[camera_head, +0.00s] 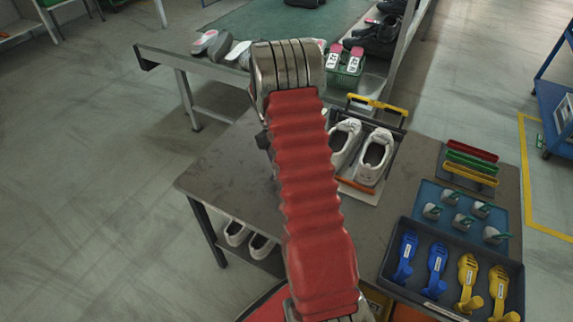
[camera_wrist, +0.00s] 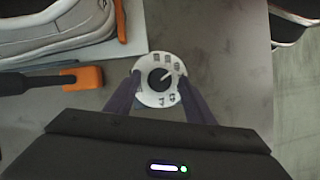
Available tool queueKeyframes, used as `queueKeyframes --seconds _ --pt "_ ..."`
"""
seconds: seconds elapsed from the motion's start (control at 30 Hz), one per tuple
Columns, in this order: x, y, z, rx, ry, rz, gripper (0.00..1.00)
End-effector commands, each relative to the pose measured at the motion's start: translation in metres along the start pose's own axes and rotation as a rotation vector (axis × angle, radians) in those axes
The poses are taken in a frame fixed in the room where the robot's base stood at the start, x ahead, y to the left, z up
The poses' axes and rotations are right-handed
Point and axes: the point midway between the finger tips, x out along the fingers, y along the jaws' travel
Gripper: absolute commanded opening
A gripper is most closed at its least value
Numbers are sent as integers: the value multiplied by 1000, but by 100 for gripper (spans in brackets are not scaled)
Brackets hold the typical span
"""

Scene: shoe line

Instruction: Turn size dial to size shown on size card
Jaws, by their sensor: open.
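The size dial (camera_wrist: 160,79) shows in the wrist view as a round white plate with small dark marks around a black knob. A light pointer line on the knob points up and to the right; the marks are too small to read. My gripper (camera_wrist: 158,103) has its two dark fingers apart, one on each side of the dial's lower half. I cannot tell whether the fingers touch it. I cannot make out a size card for certain in either view.
White shoes (camera_head: 375,157) stand on a board on the grey table (camera_head: 225,180). An orange-ended black bar (camera_wrist: 83,78) lies left of the dial. A dark tray (camera_head: 393,287) holds blue and yellow tools at the right. The table's left part is clear.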

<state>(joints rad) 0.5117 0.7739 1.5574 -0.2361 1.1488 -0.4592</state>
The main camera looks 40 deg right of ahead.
Motion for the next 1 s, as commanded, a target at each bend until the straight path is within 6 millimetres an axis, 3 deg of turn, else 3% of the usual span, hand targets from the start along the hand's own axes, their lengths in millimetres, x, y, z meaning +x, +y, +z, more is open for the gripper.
queueKeyframes --seconds 0.37,1.0 --pt "-11 0 0 1 0 0 49" --pt "-115 0 -1 0 1 0 49"
